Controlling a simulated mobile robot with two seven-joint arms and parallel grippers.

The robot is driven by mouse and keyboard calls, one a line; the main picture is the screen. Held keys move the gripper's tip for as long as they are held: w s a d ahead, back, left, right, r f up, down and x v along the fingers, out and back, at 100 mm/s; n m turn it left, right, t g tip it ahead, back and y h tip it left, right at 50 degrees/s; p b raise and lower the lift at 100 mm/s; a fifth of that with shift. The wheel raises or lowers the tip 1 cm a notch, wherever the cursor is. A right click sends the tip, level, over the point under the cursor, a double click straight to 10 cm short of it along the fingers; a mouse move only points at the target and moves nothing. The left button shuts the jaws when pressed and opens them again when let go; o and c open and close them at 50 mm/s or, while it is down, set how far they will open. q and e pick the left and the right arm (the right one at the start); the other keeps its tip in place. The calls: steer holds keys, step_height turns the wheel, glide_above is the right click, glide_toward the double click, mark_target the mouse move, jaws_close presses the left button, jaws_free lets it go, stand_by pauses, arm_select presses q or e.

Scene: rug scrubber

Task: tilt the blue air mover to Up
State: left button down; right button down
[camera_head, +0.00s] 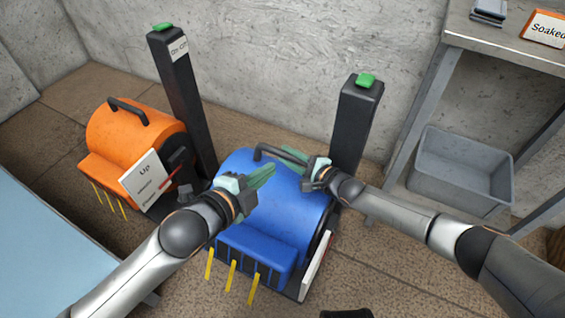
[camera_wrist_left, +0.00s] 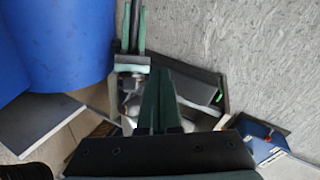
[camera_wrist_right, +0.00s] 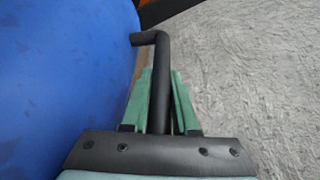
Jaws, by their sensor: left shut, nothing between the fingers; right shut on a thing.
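The blue air mover (camera_head: 300,212) stands on the floor in the middle of the head view, with yellow strips hanging at its front outlet. A dark handle (camera_head: 262,152) is on its top; it also shows in the right wrist view (camera_wrist_right: 160,60). My right gripper (camera_head: 290,155) is shut on this handle, with green fingers on both sides of it. My left gripper (camera_head: 265,175) is shut and empty, above the top left of the blue housing. A white label plate (camera_head: 316,265) is on the machine's right side, seen edge-on, so its tilt marking cannot be read.
An orange air mover (camera_head: 140,133) with a plate reading "Up" (camera_head: 148,178) stands at left. Dark posts with green buttons (camera_head: 182,90) (camera_head: 357,120) rise behind. A grey bin (camera_head: 460,170) sits under the table at right. A light blue surface (camera_head: 45,250) fills the lower left.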

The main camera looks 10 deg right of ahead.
arm_select(q)
step_height(320, 180, down, 4)
steer(key=w+a+m+g+y, duration=0.1)
steer(key=a+m+g+y, duration=0.1)
arm_select(e)
steer(key=shift+w+d+r, duration=0.1)
steer(key=shift+d, duration=0.1)
arm_select(q)
glide_above(282, 176)
steer(key=s, duration=0.2)
steer(key=shift+m+y, duration=0.3)
steer(key=f, duration=0.7)
steer(key=shift+w+a+f, duration=0.1)
steer(key=shift+w+a, duration=0.15)
steer(key=shift+a, duration=0.15)
steer(key=shift+w+d+f, duration=0.15)
steer(key=shift+w+d, duration=0.3)
steer(key=shift+w, duration=0.25)
